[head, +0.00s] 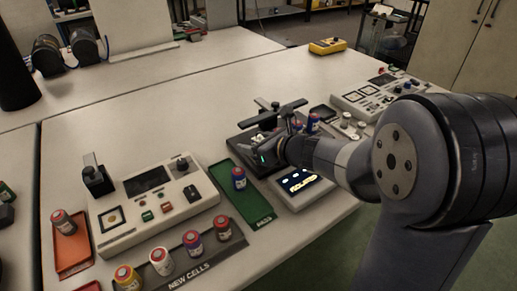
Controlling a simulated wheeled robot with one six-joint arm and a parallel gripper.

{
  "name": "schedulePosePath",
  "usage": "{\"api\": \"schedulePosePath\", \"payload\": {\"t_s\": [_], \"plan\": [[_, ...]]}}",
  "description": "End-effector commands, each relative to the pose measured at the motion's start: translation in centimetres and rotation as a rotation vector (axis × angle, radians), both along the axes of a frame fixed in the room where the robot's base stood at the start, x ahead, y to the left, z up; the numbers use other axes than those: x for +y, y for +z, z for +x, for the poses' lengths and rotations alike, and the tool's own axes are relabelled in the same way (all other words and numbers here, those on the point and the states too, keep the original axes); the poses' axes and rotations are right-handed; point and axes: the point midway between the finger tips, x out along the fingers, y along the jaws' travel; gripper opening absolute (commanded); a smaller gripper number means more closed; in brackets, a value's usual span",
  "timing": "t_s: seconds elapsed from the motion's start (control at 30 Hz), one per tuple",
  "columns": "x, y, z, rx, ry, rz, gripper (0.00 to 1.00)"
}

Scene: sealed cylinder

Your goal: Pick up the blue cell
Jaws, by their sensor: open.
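A blue cell (239,179) with a dark blue body stands upright on the green tray (258,208) in the middle of the table. Another blue-bodied cell (193,243) with a reddish top stands in the row on the NEW CELLS strip (190,268). A third blue and red cell (313,122) stands behind my gripper, partly hidden. My gripper (268,146) is open, to the right of and beyond the green tray, over a dark device. I see nothing held in it. Its fingers blend with the dark parts behind them, so their exact spread is unclear.
A control box (155,206) with a screen stands left of the green tray. An orange tray (73,243) holds a red cell (64,222). A lit display (304,185) lies below my wrist. A yellow meter (327,46) and another panel (378,95) stand farther back. The table's rear middle is clear.

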Motion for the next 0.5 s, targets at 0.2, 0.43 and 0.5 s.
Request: {"api": "schedulePosePath", "payload": {"t_s": [0.2, 0.43, 0.5], "plan": [[0.40, -0.21, 0.44, -0.001, -0.002, -0.001, 0.56], [0.39, -0.21, 0.41, 0.000, -0.001, 0.000, 0.44], [0.39, -0.21, 0.40, 0.000, -0.001, 0.000, 0.39]]}}
